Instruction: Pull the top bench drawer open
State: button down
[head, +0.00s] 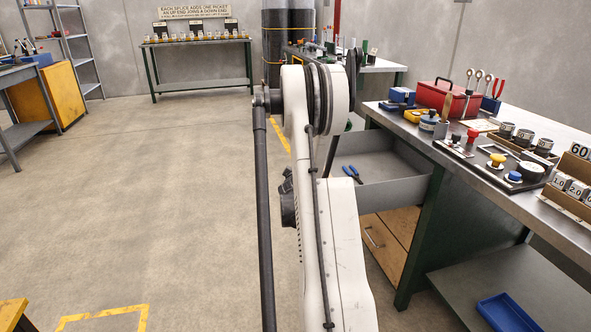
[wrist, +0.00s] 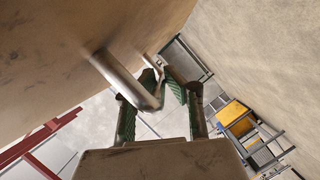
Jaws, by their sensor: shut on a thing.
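The top bench drawer (head: 390,194) stands pulled out from under the right-hand bench in the head view, its grey inside showing. Blue-handled pliers (head: 352,174) lie in it. My white arm hides its front and my gripper there. In the wrist view the wooden drawer front (wrist: 50,65) fills the upper left, with a metal bar handle (wrist: 120,75) across it. My gripper (wrist: 165,88), with green-padded fingers, is shut on the handle.
A lower wooden drawer (head: 377,238) sits closed beneath. The bench top (head: 400,122) holds a red toolbox (head: 446,98), wrenches and several coloured knobs. A blue tray (head: 508,312) lies on the lower shelf.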

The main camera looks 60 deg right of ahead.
jog(key=shift+s, duration=0.1)
jog(key=c, duration=1.8)
grip_release()
jog(key=v, duration=1.2)
jog(key=shift+r, duration=0.1)
